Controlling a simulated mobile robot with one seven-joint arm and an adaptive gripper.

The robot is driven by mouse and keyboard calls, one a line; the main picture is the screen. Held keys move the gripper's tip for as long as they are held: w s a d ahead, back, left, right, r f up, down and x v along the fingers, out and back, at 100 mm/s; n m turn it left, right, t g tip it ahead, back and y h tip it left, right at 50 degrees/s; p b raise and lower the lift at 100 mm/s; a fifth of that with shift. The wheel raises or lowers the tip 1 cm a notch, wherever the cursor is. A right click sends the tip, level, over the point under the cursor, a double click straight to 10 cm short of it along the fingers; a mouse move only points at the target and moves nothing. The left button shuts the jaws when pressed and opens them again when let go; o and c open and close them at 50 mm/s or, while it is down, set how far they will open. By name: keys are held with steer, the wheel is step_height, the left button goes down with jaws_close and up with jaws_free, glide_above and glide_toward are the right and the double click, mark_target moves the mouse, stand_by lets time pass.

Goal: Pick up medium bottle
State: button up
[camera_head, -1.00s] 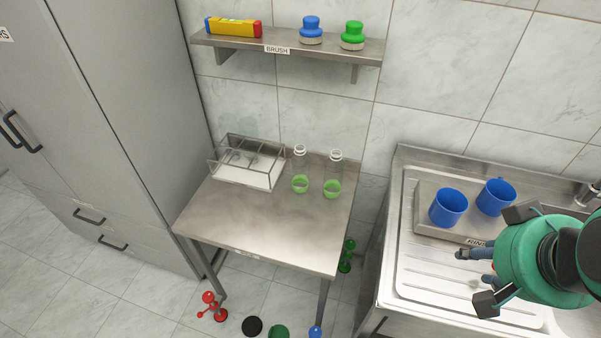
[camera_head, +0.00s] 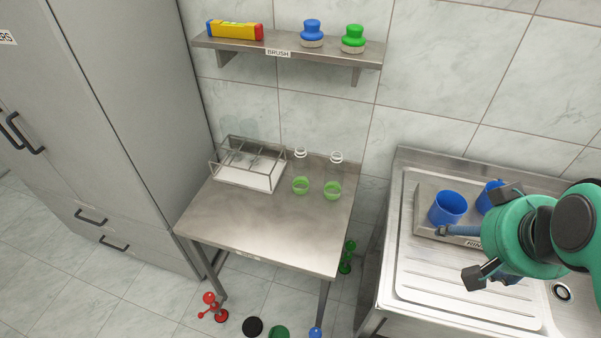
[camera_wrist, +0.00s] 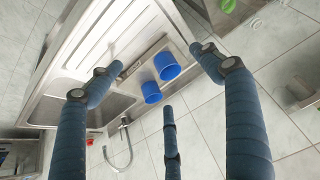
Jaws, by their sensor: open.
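Two clear bottles with green liquid stand side by side at the back right of the metal table: a left bottle (camera_head: 301,185) and a right bottle (camera_head: 333,190). They look alike in size, so I cannot tell which is the medium one. My gripper (camera_head: 452,252) is over the sink drainboard, to the right of the table and apart from both bottles. In the wrist view my gripper (camera_wrist: 150,78) has its fingers spread wide, with nothing between them. A green-rimmed item at the top edge of the wrist view (camera_wrist: 228,5) may be a bottle.
Two blue cups, one in front (camera_head: 447,208) and one partly hidden behind my arm (camera_head: 488,197), stand on the sink tray. A wire rack (camera_head: 248,178) is at the table's back left. A wall shelf (camera_head: 340,50) holds brushes. The table's front (camera_head: 255,225) is clear.

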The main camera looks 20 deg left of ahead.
steer(key=w+a+f+n+t+y+p, duration=0.1)
steer(key=w+a+f+p, duration=0.15)
steer(key=w+a, duration=0.5)
steer(key=w+a+f+n+t+y+p, duration=0.15)
steer(key=w+a+f, duration=0.25)
steer(key=w, duration=0.6)
steer(key=w+a+f+n+t+p, duration=0.1)
steer(key=w+a+f+p, duration=0.3)
steer(key=w, duration=0.5)
steer(key=n+t+y+p, duration=0.2)
steer(key=n+y+p, duration=0.1)
steer(key=y+p, duration=0.15)
glide_toward(307, 182)
steer(key=shift+s+d+r+m, duration=0.2)
steer(key=shift+s+r+m, duration=0.1)
steer(key=shift+s, duration=0.1)
steer(key=shift+w, duration=0.1)
steer(key=shift+b+x, duration=0.35)
steer(key=shift+x, duration=3.9)
steer(key=shift+w, duration=0.1)
steer(key=shift+x, duration=2.45)
